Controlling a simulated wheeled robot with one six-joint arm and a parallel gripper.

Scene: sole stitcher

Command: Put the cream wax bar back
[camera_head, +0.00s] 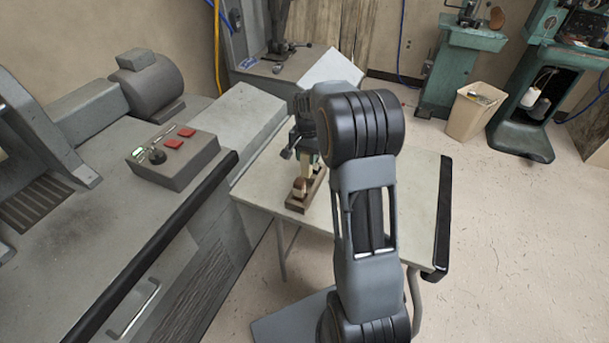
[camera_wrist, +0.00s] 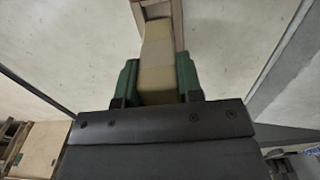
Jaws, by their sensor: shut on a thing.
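The cream wax bar (camera_wrist: 157,68) is between the green fingertips of my gripper (camera_wrist: 158,82) in the wrist view. My gripper is shut on it. The bar's far end points at a wooden tray (camera_wrist: 180,12) and overlaps it in the picture. I cannot tell whether the bar touches the tray floor. In the head view my gripper (camera_head: 308,157) is over the small table, just behind the narrow wooden tray (camera_head: 297,207). The bar is a small pale patch there, partly hidden by my gripper and arm.
A brown rounded piece (camera_head: 300,184) sits at the tray. The pale table (camera_head: 415,200) is clear to the right of my arm. A grey machine with a red-button control box (camera_head: 176,160) stands on the left. A beige bin (camera_head: 474,112) stands on the floor beyond.

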